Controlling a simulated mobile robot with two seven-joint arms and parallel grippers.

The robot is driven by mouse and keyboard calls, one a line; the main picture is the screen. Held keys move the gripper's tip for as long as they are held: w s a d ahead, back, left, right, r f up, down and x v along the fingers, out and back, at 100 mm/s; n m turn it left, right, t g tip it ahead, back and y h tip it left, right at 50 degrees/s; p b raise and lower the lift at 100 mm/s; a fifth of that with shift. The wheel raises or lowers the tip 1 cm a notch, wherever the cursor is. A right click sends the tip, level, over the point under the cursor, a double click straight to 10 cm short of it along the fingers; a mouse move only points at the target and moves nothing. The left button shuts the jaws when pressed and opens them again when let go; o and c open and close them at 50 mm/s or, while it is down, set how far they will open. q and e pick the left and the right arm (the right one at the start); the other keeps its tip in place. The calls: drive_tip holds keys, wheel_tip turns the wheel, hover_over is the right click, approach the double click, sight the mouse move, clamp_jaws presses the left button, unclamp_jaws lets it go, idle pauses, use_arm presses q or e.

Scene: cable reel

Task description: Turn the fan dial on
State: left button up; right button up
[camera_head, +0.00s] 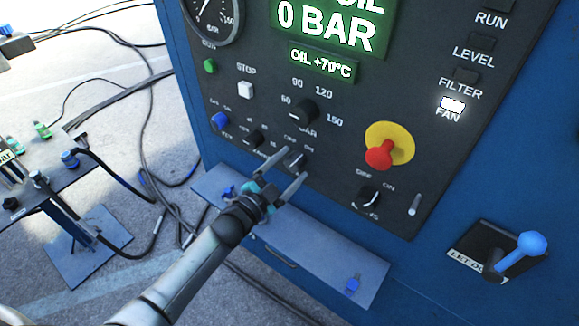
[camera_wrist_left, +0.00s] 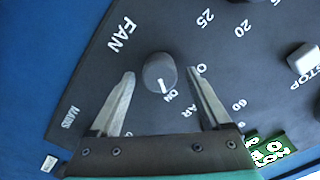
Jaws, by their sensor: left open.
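The fan dial (camera_head: 294,160) is a small dark round knob low on the black control panel. In the left wrist view the fan dial (camera_wrist_left: 160,70) has a white pointer line towards an "ON" mark, with "FAN" lettering beside it. My left gripper (camera_head: 286,172) is at the panel by this knob. In the left wrist view, the fingers of my left gripper (camera_wrist_left: 160,74) are open, one on each side of the knob, with visible gaps. The FAN lamp (camera_head: 452,104) at the panel's upper right glows white. My right gripper is not in view.
A red emergency knob on a yellow disc (camera_head: 381,148) sits right of the dial. Another black dial (camera_head: 304,112) is above. A blue lever (camera_head: 524,250) juts out at lower right. A shelf (camera_head: 330,262) lies below the panel.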

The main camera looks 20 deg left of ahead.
use_arm(q)
drive_tip(key=shift+s, duration=0.1)
drive_tip(key=v, duration=1.5)
